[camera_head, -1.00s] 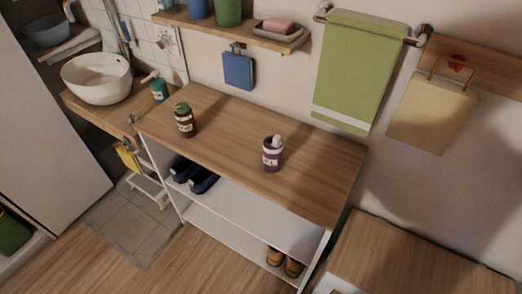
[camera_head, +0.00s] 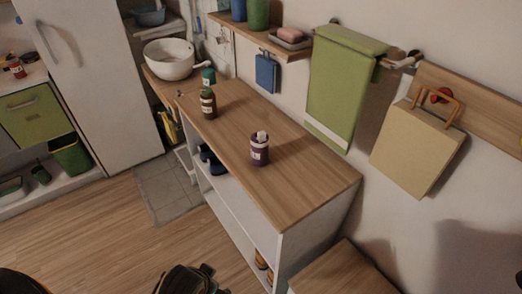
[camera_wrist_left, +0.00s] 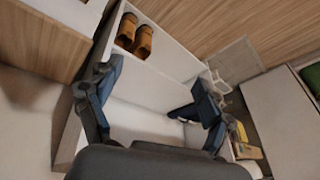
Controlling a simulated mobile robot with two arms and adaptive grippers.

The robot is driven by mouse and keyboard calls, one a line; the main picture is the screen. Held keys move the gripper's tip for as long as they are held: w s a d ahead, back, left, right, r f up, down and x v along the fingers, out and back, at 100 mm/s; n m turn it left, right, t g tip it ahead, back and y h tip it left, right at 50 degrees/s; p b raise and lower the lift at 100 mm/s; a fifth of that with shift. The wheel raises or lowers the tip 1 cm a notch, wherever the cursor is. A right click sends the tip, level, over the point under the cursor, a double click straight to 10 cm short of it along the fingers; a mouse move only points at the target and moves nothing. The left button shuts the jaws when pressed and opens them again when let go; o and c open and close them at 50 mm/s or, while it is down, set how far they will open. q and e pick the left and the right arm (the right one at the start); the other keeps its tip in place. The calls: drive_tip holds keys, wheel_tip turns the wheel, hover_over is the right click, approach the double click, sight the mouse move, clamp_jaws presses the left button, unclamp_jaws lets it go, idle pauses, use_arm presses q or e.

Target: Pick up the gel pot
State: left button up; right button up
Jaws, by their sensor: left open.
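A purple pot (camera_head: 259,153) with a white label and pale top stands upright on the wooden top of the shelf unit (camera_head: 300,168). A dark bottle (camera_head: 208,104) with a green cap and white label stands further back left on the same top. No label is readable, but the purple one looks most like the gel pot. My left gripper (camera_wrist_left: 155,105) is open and empty in the left wrist view, facing the white shelves. A dark part of it (camera_head: 188,280) shows at the bottom of the head view, low in front of the unit. My right gripper is not in view.
Brown shoes (camera_wrist_left: 134,35) sit on a shelf of the unit. A teal bottle (camera_head: 208,76) and white basin (camera_head: 168,60) stand at the back left. A green towel (camera_head: 343,90) and beige bag (camera_head: 415,150) hang on the wall. The top around the pot is clear.

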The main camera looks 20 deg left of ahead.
use_arm(q)
drive_tip(key=w+a+r+m+t+y, duration=0.3)
drive_tip(key=w+a+r+m+t, duration=0.3)
drive_tip(key=w+r, duration=0.35)
drive_tip(key=w+a+r+m+t+y, duration=0.3)
drive_tip(key=w+a+r+m+t, duration=0.25)
drive_tip(key=w+r, duration=0.35)
drive_tip(key=w+d+r+m+t+h, duration=0.4)
drive_tip(key=m+h, duration=0.1)
drive_tip(key=m, duration=0.7)
drive_tip(key=m+g+h, duration=0.2)
drive_tip(key=m+h, duration=0.5)
drive_tip(key=m, duration=0.6)
approach(254, 145)
drive_tip(key=x, duration=0.7)
drive_tip(key=shift+d+r, duration=0.15)
drive_tip(key=shift+r, duration=0.2)
drive_tip(key=x, duration=0.3)
drive_tip(key=f+x, duration=0.1)
drive_tip(key=x, duration=0.1)
drive_tip(key=shift+w+b, duration=0.35)
drive_tip(key=shift+w, duration=0.05)
drive_tip(key=shift+s+r, duration=0.1)
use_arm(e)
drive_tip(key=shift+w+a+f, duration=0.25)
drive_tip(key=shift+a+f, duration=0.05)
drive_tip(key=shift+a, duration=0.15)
